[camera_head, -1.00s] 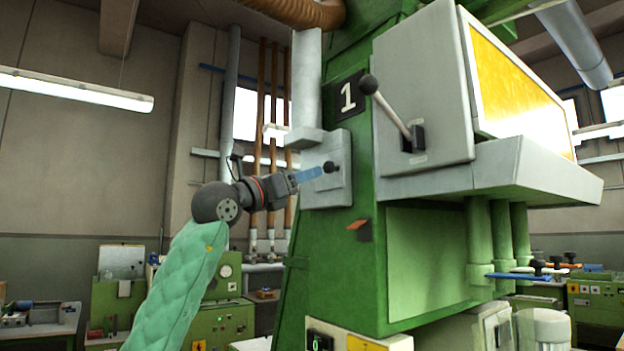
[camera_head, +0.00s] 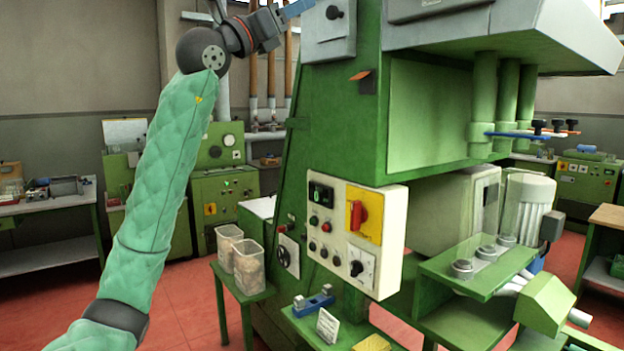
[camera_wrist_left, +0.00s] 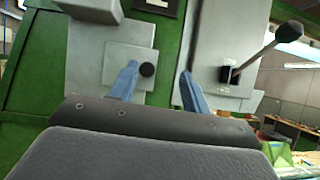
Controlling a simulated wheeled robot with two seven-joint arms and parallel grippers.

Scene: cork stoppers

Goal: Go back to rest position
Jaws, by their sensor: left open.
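My left arm, in a green quilted sleeve, reaches up the left side of the head view. Its left gripper (camera_head: 302,7) is at the top edge, close to the grey plate (camera_head: 343,36) with a small black knob (camera_head: 334,12) on the green machine (camera_head: 335,130). In the left wrist view the blue fingers of my left gripper (camera_wrist_left: 157,78) are apart. The black knob (camera_wrist_left: 147,69) shows between them, nearer the left finger. Nothing is held. The right gripper is not in view.
A lever with a black ball (camera_wrist_left: 289,31) stands right of the fingers in the wrist view. A control panel (camera_head: 352,235) juts from the machine. Two bins (camera_head: 248,266) stand on a green stand.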

